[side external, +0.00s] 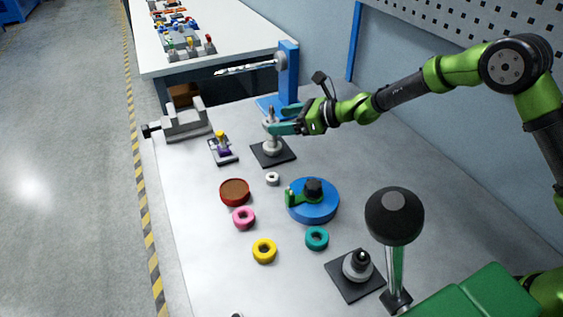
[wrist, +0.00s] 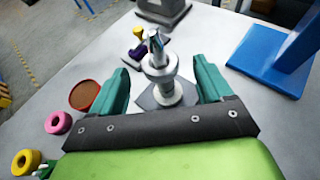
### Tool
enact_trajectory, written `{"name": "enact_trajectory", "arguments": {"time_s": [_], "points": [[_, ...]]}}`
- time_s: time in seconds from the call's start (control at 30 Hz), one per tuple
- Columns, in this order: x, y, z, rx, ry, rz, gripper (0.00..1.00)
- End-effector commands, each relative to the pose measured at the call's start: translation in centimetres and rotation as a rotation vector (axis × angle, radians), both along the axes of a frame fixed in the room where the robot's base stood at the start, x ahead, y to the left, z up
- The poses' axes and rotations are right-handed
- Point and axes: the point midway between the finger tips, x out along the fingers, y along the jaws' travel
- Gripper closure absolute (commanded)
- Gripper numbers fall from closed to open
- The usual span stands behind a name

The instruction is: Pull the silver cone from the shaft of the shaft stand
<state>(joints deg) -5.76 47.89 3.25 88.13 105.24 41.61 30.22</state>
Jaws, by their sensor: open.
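The shaft stand has a dark square base (side external: 284,157) and an upright silver shaft (side external: 271,113). A silver cone-like piece (side external: 272,146) sits around the shaft low on the stand. In the wrist view the shaft's tip (wrist: 155,43) rises above a pale silver flanged piece (wrist: 160,64); where the cone ends and the stand begins is hard to tell. My gripper (side external: 273,127) is level with the upper shaft. In the wrist view its teal fingers (wrist: 162,72) are open, one on each side of the silver parts, with visible gaps.
A blue upright stand (side external: 289,75) is just behind the gripper. A grey vise (side external: 187,120) and a small purple-and-yellow part (side external: 222,146) stand left. Coloured rings, a blue disc (side external: 318,210) and a second dark-based stand (side external: 344,280) lie nearer the camera.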

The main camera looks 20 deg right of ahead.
Motion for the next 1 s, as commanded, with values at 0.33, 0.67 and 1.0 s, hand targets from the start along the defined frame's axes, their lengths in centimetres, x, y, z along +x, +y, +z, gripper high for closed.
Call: {"name": "enact_trajectory", "arguments": {"time_s": [0.33,0.67,1.0], "points": [[2.7,2.6,-1.6,-0.001,0.000,0.000,0.21],[2.9,2.8,-1.7,-0.002,0.000,-0.001,0.21],[2.9,2.8,-1.6,-0.001,0.000,0.000,0.71]]}}
